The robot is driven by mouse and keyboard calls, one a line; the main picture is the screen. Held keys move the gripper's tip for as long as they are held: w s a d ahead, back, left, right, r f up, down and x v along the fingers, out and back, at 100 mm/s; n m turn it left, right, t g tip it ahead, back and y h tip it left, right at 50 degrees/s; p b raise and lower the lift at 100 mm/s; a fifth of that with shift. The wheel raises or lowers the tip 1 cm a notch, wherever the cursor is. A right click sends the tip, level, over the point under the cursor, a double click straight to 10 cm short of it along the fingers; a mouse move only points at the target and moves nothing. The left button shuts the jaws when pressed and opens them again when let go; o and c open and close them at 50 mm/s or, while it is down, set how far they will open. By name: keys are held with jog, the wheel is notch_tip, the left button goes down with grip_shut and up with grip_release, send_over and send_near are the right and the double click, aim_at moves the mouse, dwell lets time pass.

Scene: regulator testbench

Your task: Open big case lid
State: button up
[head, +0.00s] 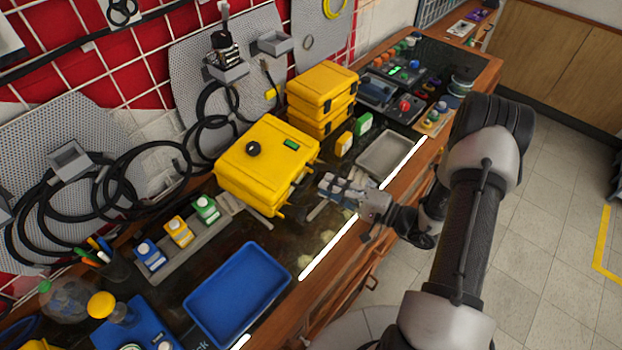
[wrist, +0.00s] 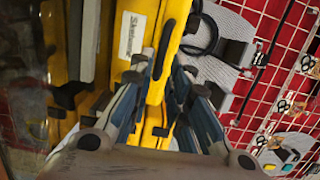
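The big yellow case (head: 265,155) lies on the bench in the middle of the head view, with its lid down. A black round knob (head: 253,148) and a small green label sit on the lid. Black latches or handle parts show along its front side. My gripper (head: 338,187) is just right of the case's front side, low over the bench, apart from the case.
Two smaller yellow cases (head: 321,90) are stacked behind the big case. A grey metal tray (head: 391,152) lies right of my gripper. A blue tray (head: 237,292) and small bottles (head: 179,231) stand to the left. Black cables hang on the wall panels (head: 235,60) behind.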

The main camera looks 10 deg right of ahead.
aim_at(311, 177)
jog(key=x, duration=0.6)
jog(key=shift+w+a+b, duration=0.1)
jog(key=shift+a+b, duration=0.05)
jog(key=shift+b, duration=0.2)
grip_shut()
